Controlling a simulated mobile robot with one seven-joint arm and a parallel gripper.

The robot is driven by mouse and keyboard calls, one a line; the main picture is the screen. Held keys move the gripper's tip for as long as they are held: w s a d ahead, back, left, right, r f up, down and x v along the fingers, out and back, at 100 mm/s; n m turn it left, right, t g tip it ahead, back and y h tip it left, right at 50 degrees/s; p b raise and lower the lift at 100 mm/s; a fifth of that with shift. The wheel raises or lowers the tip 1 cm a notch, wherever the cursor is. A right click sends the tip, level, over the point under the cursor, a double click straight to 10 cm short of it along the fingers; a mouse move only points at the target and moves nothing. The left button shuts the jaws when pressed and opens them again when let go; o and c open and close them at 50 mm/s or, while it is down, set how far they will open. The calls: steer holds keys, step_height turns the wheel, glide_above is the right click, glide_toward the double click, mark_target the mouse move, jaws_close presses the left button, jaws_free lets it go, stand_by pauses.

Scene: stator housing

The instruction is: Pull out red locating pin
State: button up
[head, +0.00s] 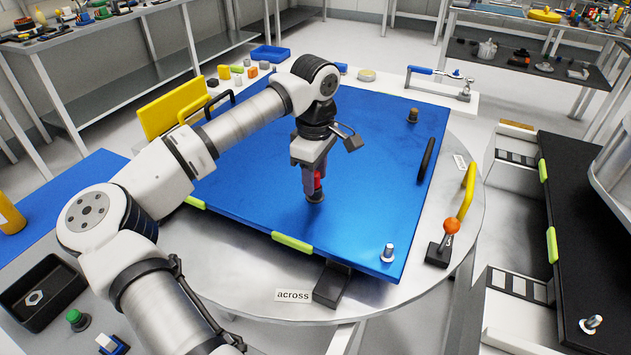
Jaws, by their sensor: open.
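The red locating pin (317,181) stands upright near the middle of the blue plate (370,150), in a dark round base (315,196). My gripper (313,183) points down over the pin, with its fingers around the pin's upper part. The jaws are open. The fingers partly hide the pin, and I cannot tell whether they touch it.
A silver pin (388,252) stands at the plate's front right corner and a dark knob (413,115) at its back right. A black handle (427,160) and an orange-knobbed lever (452,227) are at the right. A yellow panel (172,107) stands at the back left.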

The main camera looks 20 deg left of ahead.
steer(key=shift+b, duration=0.3)
stand_by(0.4)
jaws_close()
stand_by(0.5)
